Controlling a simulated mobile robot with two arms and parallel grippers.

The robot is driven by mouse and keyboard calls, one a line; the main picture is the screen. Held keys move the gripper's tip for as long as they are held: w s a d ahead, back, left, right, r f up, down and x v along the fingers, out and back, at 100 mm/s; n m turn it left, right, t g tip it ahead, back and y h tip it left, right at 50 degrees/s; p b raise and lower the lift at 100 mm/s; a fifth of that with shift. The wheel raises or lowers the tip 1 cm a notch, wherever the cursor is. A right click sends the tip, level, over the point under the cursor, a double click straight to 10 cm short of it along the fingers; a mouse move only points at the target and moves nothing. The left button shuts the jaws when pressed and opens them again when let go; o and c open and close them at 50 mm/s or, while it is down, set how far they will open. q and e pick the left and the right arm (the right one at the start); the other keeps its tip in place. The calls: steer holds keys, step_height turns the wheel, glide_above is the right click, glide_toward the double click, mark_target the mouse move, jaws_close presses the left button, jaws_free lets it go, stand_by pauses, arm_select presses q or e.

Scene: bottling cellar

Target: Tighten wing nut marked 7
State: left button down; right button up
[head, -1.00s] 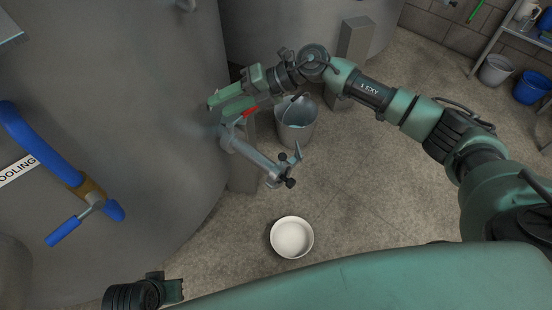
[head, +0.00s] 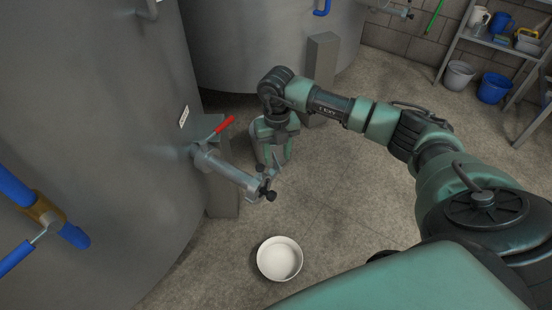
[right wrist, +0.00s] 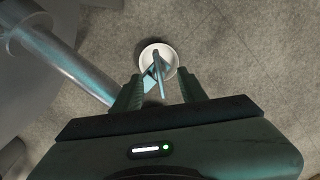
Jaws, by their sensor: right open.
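A grey outlet pipe (head: 226,172) with a red lever (head: 225,124) sticks out from the large tank on the left. Small dark wing-shaped parts (head: 270,195) sit at its free end; no number is readable on them. My right gripper (head: 274,164) points down just beyond the pipe's end, open. In the right wrist view its fingers (right wrist: 162,88) stand apart, with a thin blue-grey bladed part (right wrist: 157,70) showing between and beyond them; I cannot tell whether this is the marked wing nut. The pipe (right wrist: 70,65) runs at the left there. My left gripper is not in view.
A white bowl (head: 279,259) is on the floor below the pipe's end. Blue-handled fittings (head: 72,236) are on the near tank at left. A shelf and buckets (head: 493,88) stand far right. Floor at centre right is clear.

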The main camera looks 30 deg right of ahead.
steer(key=shift+f, duration=0.75)
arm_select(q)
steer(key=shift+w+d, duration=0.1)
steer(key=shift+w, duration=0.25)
arm_select(e)
jaws_close()
